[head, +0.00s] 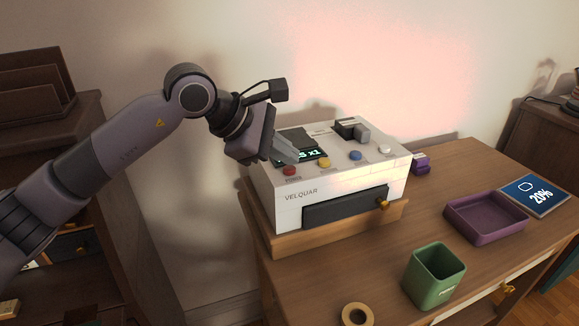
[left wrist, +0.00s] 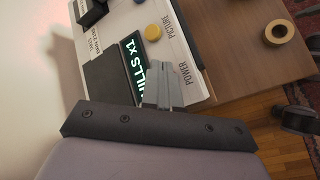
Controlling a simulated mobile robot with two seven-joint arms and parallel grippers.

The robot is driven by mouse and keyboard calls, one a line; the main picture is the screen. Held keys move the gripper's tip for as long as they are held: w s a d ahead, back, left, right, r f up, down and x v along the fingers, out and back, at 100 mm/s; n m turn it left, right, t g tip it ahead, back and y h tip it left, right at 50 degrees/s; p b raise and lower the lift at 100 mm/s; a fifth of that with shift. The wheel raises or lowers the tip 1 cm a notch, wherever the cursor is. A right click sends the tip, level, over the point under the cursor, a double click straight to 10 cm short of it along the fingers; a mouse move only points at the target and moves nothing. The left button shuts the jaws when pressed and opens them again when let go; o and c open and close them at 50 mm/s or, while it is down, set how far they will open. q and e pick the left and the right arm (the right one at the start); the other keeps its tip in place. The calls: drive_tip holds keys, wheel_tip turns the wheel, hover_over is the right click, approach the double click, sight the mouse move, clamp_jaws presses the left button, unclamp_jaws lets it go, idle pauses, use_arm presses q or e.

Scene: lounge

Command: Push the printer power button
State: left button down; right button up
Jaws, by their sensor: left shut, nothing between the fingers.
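The white printer (head: 345,185), marked VELQUAR, stands on a wooden board on the desk. Its red power button (head: 289,171) is at the front left of the top, beside a dark display with green text (head: 313,155). My left gripper (head: 291,158) is shut and empty, its fingertips just above and behind the red button. I cannot tell whether they touch the printer. In the left wrist view the shut fingers (left wrist: 161,68) lie over the panel beside the POWER label (left wrist: 186,76) and hide the red button. The yellow button (left wrist: 152,32) shows just beyond them. My right gripper is not in view.
Blue (head: 355,155) and white (head: 385,149) buttons sit further right on the printer, with a black-and-grey block (head: 352,130) behind. A green bin (head: 434,276), a tape roll (head: 357,315), a purple tray (head: 486,219) and a tablet (head: 535,194) are on the desk.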

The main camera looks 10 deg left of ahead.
sight(285, 169)
use_arm(q)
drive_tip(key=shift+f+b, duration=0.4)
drive_tip(key=shift+f, duration=0.05)
drive_tip(key=shift+r, duration=0.5)
drive_tip(key=shift+r+p, duration=0.1)
drive_tip(key=shift+p, duration=0.2)
drive_tip(key=shift+r, duration=0.35)
drive_tip(key=shift+r+p, duration=1.65)
drive_tip(key=shift+r, duration=0.95)
drive_tip(key=shift+f, duration=0.1)
